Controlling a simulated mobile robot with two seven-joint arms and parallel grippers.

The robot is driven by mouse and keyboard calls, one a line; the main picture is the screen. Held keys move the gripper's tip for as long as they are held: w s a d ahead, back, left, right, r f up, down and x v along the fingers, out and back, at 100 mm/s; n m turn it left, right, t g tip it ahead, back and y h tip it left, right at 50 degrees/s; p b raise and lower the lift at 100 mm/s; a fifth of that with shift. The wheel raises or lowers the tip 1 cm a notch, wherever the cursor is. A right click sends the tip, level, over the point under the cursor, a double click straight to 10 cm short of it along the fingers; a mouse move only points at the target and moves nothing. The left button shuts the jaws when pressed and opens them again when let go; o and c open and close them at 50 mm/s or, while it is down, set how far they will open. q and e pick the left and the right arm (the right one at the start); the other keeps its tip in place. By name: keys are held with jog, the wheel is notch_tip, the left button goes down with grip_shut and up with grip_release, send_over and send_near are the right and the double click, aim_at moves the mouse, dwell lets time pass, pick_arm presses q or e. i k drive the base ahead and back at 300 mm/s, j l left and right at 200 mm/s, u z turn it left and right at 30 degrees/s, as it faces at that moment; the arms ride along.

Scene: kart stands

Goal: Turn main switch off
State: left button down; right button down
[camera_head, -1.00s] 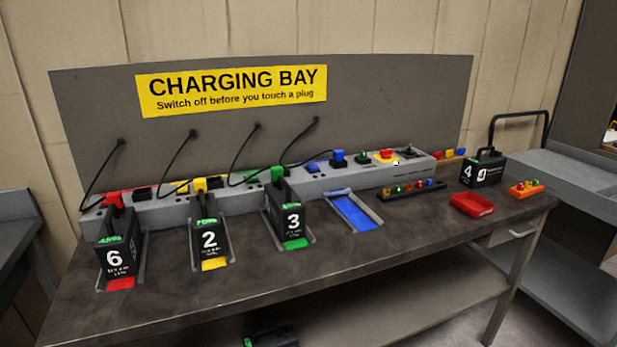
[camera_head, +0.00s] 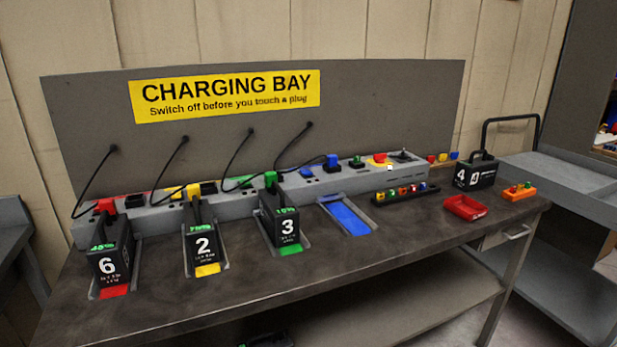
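A long grey charging strip (camera_head: 235,206) runs along the back of the bench under a yellow "CHARGING BAY" sign (camera_head: 228,96) reading "Switch off before you touch a plug". Near its right end is a red piece on a yellow plate (camera_head: 380,160). Right of it is a dark piece with a small lever (camera_head: 403,155). Which of these is the main switch, and its position, is too small to tell. Batteries 6 (camera_head: 109,262), 2 (camera_head: 202,243) and 3 (camera_head: 287,226) stand in bays in front of the strip. Neither of my grippers is in view.
An empty blue bay (camera_head: 347,215) lies right of battery 3. A dark rack of small coloured pieces (camera_head: 405,193), a red tray (camera_head: 465,207), battery 4 (camera_head: 475,173) and an orange block (camera_head: 519,192) are on the right. The bench front (camera_head: 330,265) is clear.

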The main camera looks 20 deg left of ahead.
aim_at(379, 158)
jog(key=u, duration=0.9)
jog(key=l+u, duration=0.35)
jog(key=u, duration=0.15)
jog(key=l+u, duration=0.5)
jog(key=k+l+u, duration=0.1)
jog(key=l+u, duration=0.15)
jog(key=k+l+u, duration=0.15)
jog(key=l+u, duration=0.15)
jog(key=l, duration=0.15)
jog(key=k+l+u, duration=0.1)
jog(key=l, duration=0.3)
jog(key=k+l+u, duration=0.1)
jog(key=k+l, duration=0.2)
jog(key=l, duration=0.1)
